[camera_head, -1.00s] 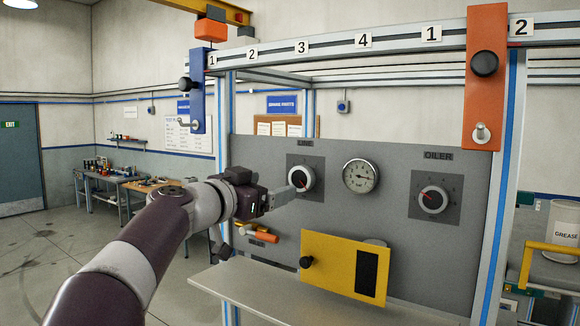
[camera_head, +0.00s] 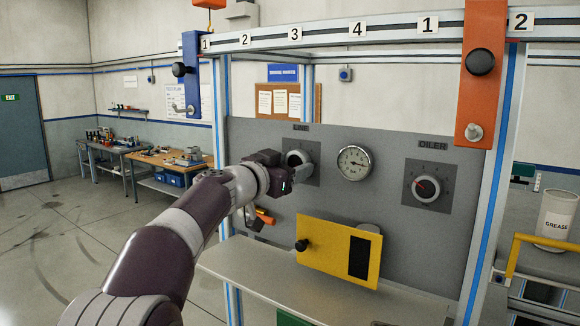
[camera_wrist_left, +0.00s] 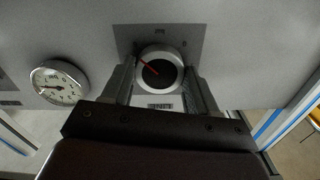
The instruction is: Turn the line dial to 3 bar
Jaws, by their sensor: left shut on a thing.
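The line dial (camera_head: 295,157) is a round knob with a pale rim on a dark square plate, under the LINE label on the grey panel. My left gripper (camera_head: 299,174) is at this dial and partly covers it. In the left wrist view the dial (camera_wrist_left: 160,77) sits between the two fingers, shut on its sides. Its red pointer slants to the upper left there, and the LINE label appears upside down below it. The round bar gauge (camera_head: 354,162) is right of the dial; its needle points right, but the value is too small to read. My right gripper is not in view.
The oiler dial (camera_head: 427,188) is farther right on the panel (camera_head: 390,205). A yellow plate (camera_head: 325,253) with a black knob stands out below the gauge. A blue block (camera_head: 190,85) and an orange block (camera_head: 482,80) hang from the frame's top rail.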

